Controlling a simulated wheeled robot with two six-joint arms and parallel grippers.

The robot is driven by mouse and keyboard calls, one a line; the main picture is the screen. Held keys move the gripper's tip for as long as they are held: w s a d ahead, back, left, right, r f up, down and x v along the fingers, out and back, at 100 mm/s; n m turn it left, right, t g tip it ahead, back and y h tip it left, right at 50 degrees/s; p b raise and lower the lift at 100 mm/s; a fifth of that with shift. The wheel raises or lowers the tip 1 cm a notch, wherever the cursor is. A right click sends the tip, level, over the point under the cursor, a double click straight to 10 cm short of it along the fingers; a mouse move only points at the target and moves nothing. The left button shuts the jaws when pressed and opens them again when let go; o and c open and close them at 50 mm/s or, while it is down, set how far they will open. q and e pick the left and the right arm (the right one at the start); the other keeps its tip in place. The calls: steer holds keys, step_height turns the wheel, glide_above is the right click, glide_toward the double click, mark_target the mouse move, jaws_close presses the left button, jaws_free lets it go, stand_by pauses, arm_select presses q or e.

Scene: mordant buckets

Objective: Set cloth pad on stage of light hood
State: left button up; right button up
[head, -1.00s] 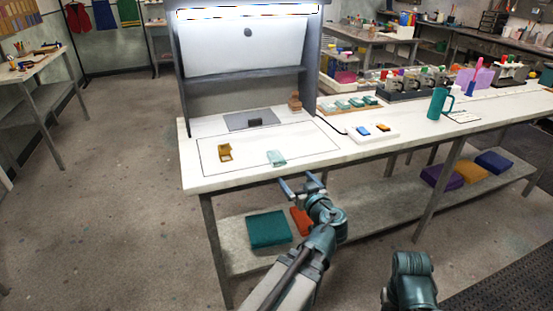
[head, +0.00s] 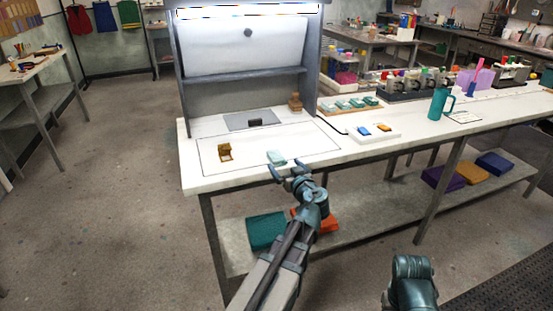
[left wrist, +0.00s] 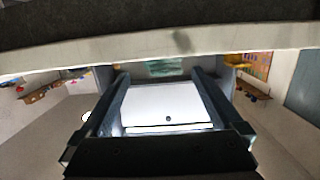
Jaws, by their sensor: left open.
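The cloth pad, a small pale teal piece (head: 276,157), lies on the white bench near its front edge. It also shows in the left wrist view (left wrist: 163,67), which looks upside down, between my finger lines. My left gripper (head: 286,169) is open and empty, just in front of the pad by the bench edge; whether it touches the pad cannot be told. The light hood (head: 240,90) stands behind with its lamp lit. Its stage appears to be the grey plate (head: 237,123), with a small dark block (head: 255,122) on it. My right gripper is out of view.
A small mustard-brown item (head: 225,152) lies left of the pad. A brown bottle-like object (head: 295,102) stands right of the stage. A white tray with blue and orange pieces (head: 374,134) and a teal mug (head: 439,104) are farther right. The bench is clear between pad and stage.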

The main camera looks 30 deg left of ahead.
mark_target(280, 161)
arm_select(q)
steer(key=x, duration=0.5)
steer(key=shift+s+a+r, duration=0.1)
steer(key=shift+s+a, duration=0.05)
steer(key=shift+a, duration=0.1)
steer(key=c, duration=1.5)
steer(key=shift+r, duration=0.1)
